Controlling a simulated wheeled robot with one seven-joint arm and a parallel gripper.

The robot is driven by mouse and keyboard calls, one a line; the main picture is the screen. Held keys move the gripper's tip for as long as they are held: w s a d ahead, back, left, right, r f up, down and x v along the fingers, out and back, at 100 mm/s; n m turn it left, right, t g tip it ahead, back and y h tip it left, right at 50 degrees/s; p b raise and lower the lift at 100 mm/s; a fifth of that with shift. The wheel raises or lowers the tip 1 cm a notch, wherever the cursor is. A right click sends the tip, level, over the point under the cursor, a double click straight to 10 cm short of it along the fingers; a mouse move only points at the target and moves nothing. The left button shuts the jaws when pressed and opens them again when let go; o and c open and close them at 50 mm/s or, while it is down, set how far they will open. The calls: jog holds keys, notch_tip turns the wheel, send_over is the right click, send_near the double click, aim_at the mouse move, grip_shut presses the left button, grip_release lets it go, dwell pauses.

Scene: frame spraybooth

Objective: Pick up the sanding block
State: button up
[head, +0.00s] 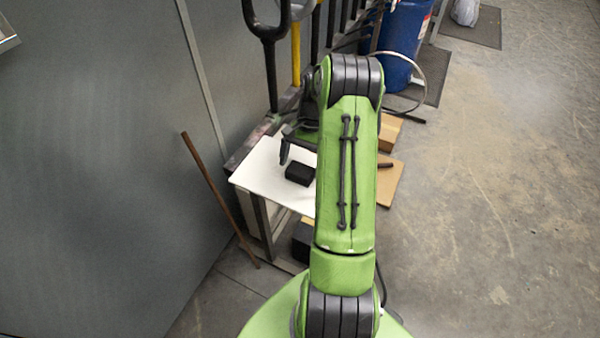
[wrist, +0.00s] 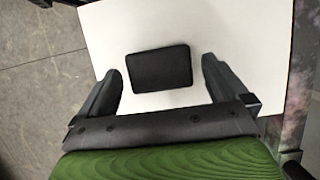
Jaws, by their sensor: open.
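The sanding block, a small black block (head: 299,174), lies on the white tabletop (head: 262,178) in the head view. It also shows in the wrist view (wrist: 159,68), lying on the white surface just beyond and between my fingertips. My gripper (wrist: 162,75) is open and empty, with one finger on each side of the block's line and a clear gap to each. In the head view my gripper (head: 284,150) is at the table's far side, close behind the block, and partly hidden by my own arm. The height above the table is hard to tell.
A brown board (head: 391,182) with a dark item and a cardboard box (head: 390,133) are right of my arm. A brown stick (head: 220,199) leans against the grey wall at left. A blue barrel (head: 402,40) stands behind. Open concrete floor lies to the right.

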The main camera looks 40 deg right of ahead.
jog(key=shift+x, duration=1.2)
jog(key=c, duration=0.9)
jog(key=shift+r, duration=0.1)
